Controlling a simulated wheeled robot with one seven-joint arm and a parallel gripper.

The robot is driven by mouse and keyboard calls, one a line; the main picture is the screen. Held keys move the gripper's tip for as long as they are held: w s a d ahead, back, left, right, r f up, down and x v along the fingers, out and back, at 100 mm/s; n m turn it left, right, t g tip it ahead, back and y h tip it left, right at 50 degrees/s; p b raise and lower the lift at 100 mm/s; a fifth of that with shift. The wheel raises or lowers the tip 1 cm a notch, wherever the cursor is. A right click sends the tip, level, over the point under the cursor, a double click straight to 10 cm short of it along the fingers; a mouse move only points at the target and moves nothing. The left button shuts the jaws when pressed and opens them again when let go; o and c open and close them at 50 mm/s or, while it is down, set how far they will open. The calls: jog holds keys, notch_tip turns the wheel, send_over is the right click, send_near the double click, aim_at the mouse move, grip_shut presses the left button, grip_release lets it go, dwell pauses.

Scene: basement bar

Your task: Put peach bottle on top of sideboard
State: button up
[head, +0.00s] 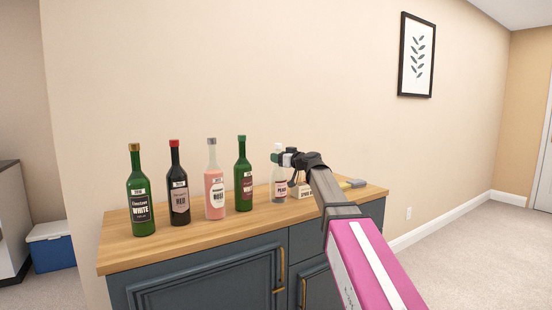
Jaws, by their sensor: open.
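The peach bottle (279,187) is a clear bottle with a pale top and a white label that seems to read "PEACH". It stands upright on the wooden top of the dark blue sideboard (180,226), right of the other bottles. My gripper (281,158) is at the bottle's upper part, reaching in from the right. It is open. The fingers overlap the bottle's neck, and I cannot tell whether they touch it. My arm hides part of the sideboard's right side.
Several wine bottles stand in a row to the left, the closest a green bottle (243,174), with a pink bottle (214,183) farther left. A small labelled box (302,190) and a yellow-handled tool (353,184) lie to the right. A framed picture (416,55) hangs above right.

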jog(key=v, duration=0.9)
jog(key=shift+s, duration=0.2)
jog(key=shift+d, duration=0.15)
dwell(0.8)
